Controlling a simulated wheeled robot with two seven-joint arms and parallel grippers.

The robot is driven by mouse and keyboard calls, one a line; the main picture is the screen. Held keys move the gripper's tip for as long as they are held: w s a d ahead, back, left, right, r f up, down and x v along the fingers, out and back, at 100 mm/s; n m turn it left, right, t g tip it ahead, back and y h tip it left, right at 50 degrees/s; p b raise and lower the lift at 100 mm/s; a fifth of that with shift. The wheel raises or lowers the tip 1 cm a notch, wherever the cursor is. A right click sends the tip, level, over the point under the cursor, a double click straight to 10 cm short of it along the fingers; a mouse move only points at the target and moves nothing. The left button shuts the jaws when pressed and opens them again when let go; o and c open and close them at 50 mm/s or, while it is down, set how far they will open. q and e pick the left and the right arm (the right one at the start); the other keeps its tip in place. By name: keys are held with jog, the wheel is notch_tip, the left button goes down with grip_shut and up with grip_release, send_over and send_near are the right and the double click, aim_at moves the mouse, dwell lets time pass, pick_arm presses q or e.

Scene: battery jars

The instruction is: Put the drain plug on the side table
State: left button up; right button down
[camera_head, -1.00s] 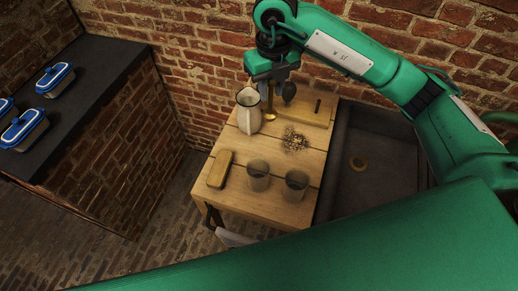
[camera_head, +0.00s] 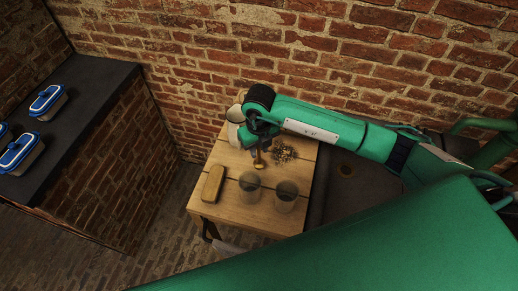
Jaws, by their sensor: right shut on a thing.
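The drain plug (camera_head: 259,162) is a small brass piece with a stem and a wider bottom. My right gripper (camera_head: 258,146) is shut on its upper part, which the fingers partly hide. The plug hangs upright over the middle of the wooden side table (camera_head: 224,216), between the pitcher and a heap of small bits. I cannot tell whether its bottom touches the tabletop. My left gripper is not in view.
A pale pitcher (camera_head: 235,130) stands behind the gripper, partly hidden. Two glasses (camera_head: 250,186) (camera_head: 286,195) and a wooden block (camera_head: 213,183) are at the front. The bits (camera_head: 284,151) lie right. A dark sink (camera_head: 335,200) adjoins. Blue-lidded boxes (camera_head: 47,102) sit on the left counter.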

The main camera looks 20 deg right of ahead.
jog(key=shift+f, duration=1.15)
jog(key=c, duration=1.6)
grip_release()
jog(key=shift+f, duration=0.1)
jog(key=o, duration=0.5)
jog(key=shift+c, duration=0.2)
jog(key=shift+r+p, duration=0.3)
jog(key=shift+r, duration=0.05)
notch_tip(320, 180, up, 10)
jog(key=b, duration=0.4)
jog(key=shift+r+b, duration=0.25)
jog(key=shift+b, duration=0.1)
jog(key=shift+r, duration=0.65)
